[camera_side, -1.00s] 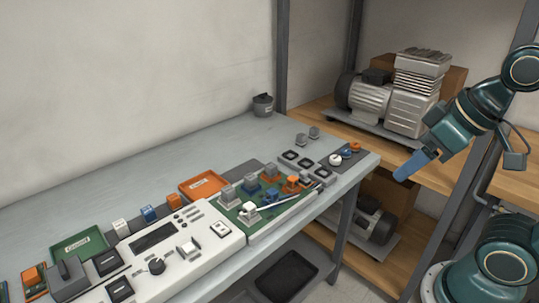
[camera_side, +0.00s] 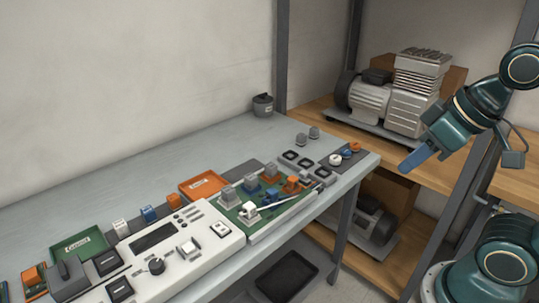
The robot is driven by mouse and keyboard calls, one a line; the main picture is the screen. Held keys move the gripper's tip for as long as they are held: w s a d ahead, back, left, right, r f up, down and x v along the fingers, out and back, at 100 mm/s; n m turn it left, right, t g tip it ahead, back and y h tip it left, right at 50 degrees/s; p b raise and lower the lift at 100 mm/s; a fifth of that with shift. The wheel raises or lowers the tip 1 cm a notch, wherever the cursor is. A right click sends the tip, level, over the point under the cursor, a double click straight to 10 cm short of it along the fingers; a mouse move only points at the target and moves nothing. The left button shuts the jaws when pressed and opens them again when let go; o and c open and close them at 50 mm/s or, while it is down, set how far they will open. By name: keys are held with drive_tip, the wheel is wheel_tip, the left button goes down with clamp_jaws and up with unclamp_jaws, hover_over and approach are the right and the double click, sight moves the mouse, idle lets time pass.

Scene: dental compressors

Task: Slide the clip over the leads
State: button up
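My gripper (camera_side: 416,160), with blue fingers, hangs in the air at the right, beyond the bench's right end in the picture and in front of the wooden shelf. The fingers overlap in this view, so I cannot tell whether they are open or shut. A green board (camera_side: 258,213) on the bench carries grey, blue, orange and white blocks. A thin pale lead (camera_side: 292,204) and a small blue piece (camera_side: 270,196) lie on or over it. I cannot tell which piece is the clip.
A long white control unit (camera_side: 165,259) fills the bench's front. An orange tray (camera_side: 204,187) and a green tray (camera_side: 80,246) stand behind it. Black square frames (camera_side: 306,163) sit at the right end. A compressor (camera_side: 391,97) stands on the shelf.

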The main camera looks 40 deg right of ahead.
drive_tip(key=shift+w+r, duration=0.1)
drive_tip(key=shift+w, duration=0.15)
clamp_jaws()
drive_tip(key=w+d+g, duration=0.1)
drive_tip(key=w+d, duration=0.1)
drive_tip(key=w, duration=0.7)
drive_tip(key=w+d, duration=0.2)
drive_tip(key=w, duration=0.8)
drive_tip(key=w+d+f, duration=0.3)
drive_tip(key=w+f, duration=0.4)
drive_tip(key=w+d+f, duration=0.4)
drive_tip(key=w+f, duration=0.3)
drive_tip(key=w, duration=0.1)
drive_tip(key=shift+w+d+f+g, duration=0.15)
drive_tip(key=shift+d+g, duration=0.05)
drive_tip(key=shift+g, duration=0.2)
